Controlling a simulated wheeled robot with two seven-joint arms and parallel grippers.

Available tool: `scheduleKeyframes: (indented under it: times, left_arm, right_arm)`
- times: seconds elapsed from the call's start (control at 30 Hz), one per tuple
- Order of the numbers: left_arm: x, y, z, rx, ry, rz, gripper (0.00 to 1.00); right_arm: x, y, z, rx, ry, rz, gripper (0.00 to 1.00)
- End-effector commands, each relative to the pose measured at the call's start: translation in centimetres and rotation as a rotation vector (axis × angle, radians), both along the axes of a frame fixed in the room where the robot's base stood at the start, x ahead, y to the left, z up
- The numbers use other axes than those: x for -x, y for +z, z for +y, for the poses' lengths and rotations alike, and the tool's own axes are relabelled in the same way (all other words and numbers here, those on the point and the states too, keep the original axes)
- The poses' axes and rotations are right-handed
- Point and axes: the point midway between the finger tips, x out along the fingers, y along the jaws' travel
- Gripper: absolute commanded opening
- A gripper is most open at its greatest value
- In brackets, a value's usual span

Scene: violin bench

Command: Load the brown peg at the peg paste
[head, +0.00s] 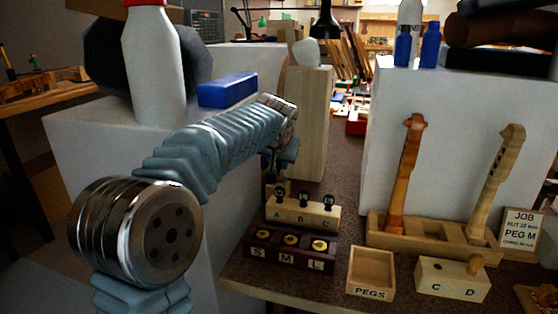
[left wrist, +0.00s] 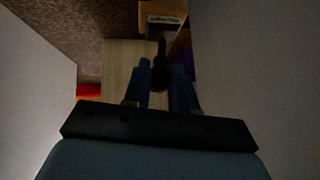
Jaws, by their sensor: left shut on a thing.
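In the left wrist view, a dark peg-shaped thing (left wrist: 161,68), which I take for the brown peg, sits between the two blue fingers of my left gripper (left wrist: 160,88). The gripper is shut on it, and its thin end points away from me. In the head view my left gripper (head: 280,158) is partly hidden behind my own arm, beside a tall pale wooden post (head: 312,125). A whitish lump (head: 307,53) sits on the post; I cannot tell whether it is the peg paste. My right gripper is not in view.
Below my gripper stand the A B C rack (head: 312,218) with dark-headed tools and the dark S M L block (head: 285,262). The PEGS tray (head: 371,272) looks empty. Two violin necks (head: 405,175) stand at right.

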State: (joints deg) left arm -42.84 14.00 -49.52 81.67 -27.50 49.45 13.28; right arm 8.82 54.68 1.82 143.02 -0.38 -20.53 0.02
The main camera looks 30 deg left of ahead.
Motion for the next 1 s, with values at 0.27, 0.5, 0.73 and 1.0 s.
scheduleKeyframes:
  times: [0.27, 0.5, 0.73, 1.0]
  left_arm:
    - [0.0, 1.0, 0.0, 0.000, 0.001, 0.005, 0.00]
    - [0.0, 3.1, 0.0, -0.002, 0.001, 0.002, 0.00]
    - [0.0, 5.2, 0.0, -0.001, 0.001, 0.001, 0.00]
    - [0.0, 6.9, 0.0, -0.001, 0.000, 0.002, 0.00]
  right_arm:
    - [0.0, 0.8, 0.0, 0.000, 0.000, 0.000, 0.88]
    - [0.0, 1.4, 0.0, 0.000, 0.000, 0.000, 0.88]
    - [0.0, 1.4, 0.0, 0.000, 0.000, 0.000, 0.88]
    - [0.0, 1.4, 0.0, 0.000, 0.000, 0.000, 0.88]
